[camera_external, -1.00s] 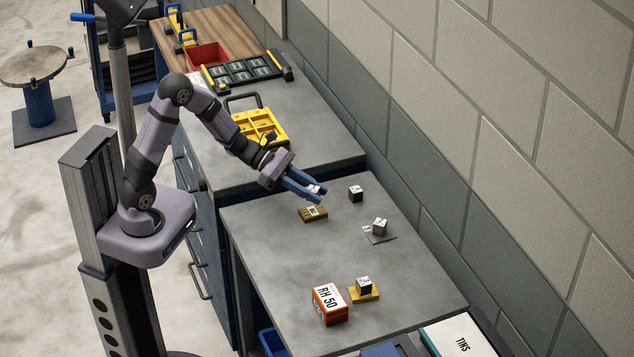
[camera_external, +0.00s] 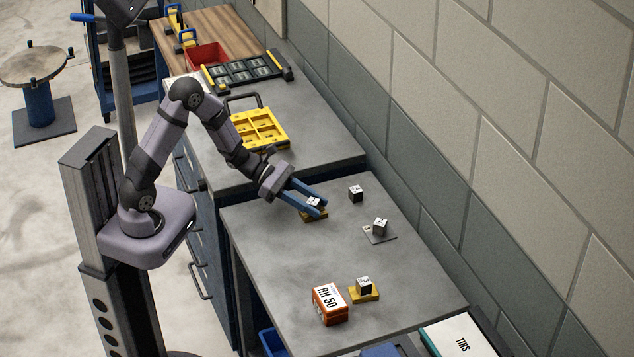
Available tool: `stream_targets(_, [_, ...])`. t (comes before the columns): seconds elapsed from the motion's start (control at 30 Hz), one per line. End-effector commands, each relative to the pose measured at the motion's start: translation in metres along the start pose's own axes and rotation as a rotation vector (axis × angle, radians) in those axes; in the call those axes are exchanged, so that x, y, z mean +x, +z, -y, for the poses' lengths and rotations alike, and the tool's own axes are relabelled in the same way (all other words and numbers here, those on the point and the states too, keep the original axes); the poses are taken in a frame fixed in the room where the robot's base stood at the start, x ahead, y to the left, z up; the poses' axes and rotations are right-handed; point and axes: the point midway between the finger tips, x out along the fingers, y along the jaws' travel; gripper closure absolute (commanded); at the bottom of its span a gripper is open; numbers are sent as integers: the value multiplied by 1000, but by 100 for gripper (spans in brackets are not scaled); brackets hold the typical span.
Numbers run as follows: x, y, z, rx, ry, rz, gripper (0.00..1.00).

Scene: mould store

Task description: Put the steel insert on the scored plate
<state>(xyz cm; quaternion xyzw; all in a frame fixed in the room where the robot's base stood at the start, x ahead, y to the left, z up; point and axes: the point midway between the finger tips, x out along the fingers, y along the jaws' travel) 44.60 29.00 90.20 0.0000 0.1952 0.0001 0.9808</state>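My gripper (camera_external: 319,208) points down and right over the left part of the near bench. Its blue fingers are shut on a small, pale-topped block, the steel insert (camera_external: 314,202); the fingers hide much of its sides. Directly beneath is a brownish-yellow plate, the scored plate (camera_external: 308,217), whose lines showed a second ago; it is now mostly covered by the fingers. The insert is at or just above this plate; I cannot tell whether it touches.
A dark cube (camera_external: 356,193) stands alone behind. A grey cube (camera_external: 380,226) is on a thin grey plate (camera_external: 379,238). Another dark cube (camera_external: 364,284) is on a yellow plate (camera_external: 367,297), beside an orange RH 50 box (camera_external: 330,304). The bench's middle is clear.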

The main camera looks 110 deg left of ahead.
Motion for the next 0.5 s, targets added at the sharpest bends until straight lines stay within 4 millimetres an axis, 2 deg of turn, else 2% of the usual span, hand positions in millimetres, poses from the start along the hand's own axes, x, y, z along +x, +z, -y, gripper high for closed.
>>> stream_targets(0.5, [-4,4,-1,0,2,0,56])
